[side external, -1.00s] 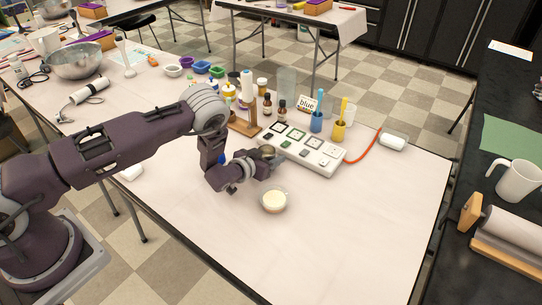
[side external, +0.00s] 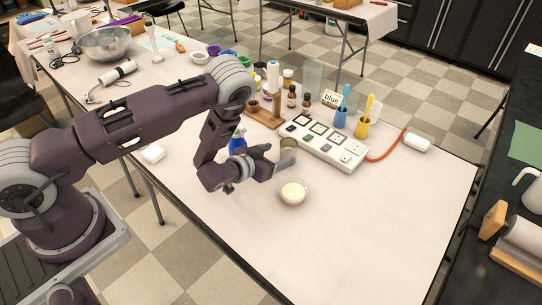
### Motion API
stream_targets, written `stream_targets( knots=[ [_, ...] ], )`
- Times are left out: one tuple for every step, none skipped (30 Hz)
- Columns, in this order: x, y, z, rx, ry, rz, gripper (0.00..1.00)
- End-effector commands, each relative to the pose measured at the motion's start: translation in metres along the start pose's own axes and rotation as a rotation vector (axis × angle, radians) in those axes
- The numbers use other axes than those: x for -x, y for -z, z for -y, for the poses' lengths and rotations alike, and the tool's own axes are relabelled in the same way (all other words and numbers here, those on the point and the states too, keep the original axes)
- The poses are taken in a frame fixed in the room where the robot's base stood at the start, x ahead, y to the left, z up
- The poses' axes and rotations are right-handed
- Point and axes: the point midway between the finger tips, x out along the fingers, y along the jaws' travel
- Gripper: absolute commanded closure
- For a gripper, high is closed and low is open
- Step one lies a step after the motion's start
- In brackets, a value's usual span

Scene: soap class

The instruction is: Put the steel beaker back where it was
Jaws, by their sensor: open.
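The steel beaker (side external: 289,143) is a small metal cup at the left end of a white panel with several square pads. It is partly hidden by my gripper's fingers. My gripper (side external: 274,156) is open, low over the table, with its fingers apart just in front of the beaker. I cannot tell whether a finger touches the beaker, or whether it stands on the panel or on the table. A clear bowl of cream-coloured contents (side external: 293,192) stands on the table just in front of my gripper.
The white panel (side external: 328,144) runs right, with a red cable to a white block (side external: 418,141). Behind it are bottles, a blue cup (side external: 340,118), a yellow cup (side external: 362,128) and a "blue" sign (side external: 332,98). A blue object (side external: 238,140) is behind my wrist. The front right table is clear.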

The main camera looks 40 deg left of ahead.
Motion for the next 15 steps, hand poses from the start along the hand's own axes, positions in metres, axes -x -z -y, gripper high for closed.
stream_targets(
  knots=[
    [0.009,0.0,0.0,0.0,0.001,0.002,0.3],
    [0.014,0.0,0.0,0.0,0.001,0.002,0.3],
    [0.019,0.0,0.0,0.0,0.001,0.001,0.3],
    [0.022,0.0,0.0,0.0,0.0,0.0,0.3],
    [0.025,0.0,0.0,0.0,0.0,0.0,0.3],
    [0.027,0.001,0.0,0.0,0.0,-0.001,0.3],
    [0.028,0.001,0.0,0.0,0.0,-0.001,0.3],
    [0.029,0.001,0.0,0.0,0.0,-0.001,0.3],
    [0.029,0.001,0.0,0.0,0.0,-0.002,0.3],
    [0.03,0.001,0.0,0.0,0.0,-0.002,0.3],
    [0.029,0.001,0.0,0.0,0.0,-0.002,0.3],
    [0.029,0.003,0.0,0.001,0.002,-0.002,0.3],
    [0.028,0.007,0.0,0.005,0.006,0.0,0.3],
    [0.027,0.013,0.001,0.012,0.015,0.005,0.3],
    [0.026,0.027,0.003,0.026,0.031,0.015,0.3]
  ],
)
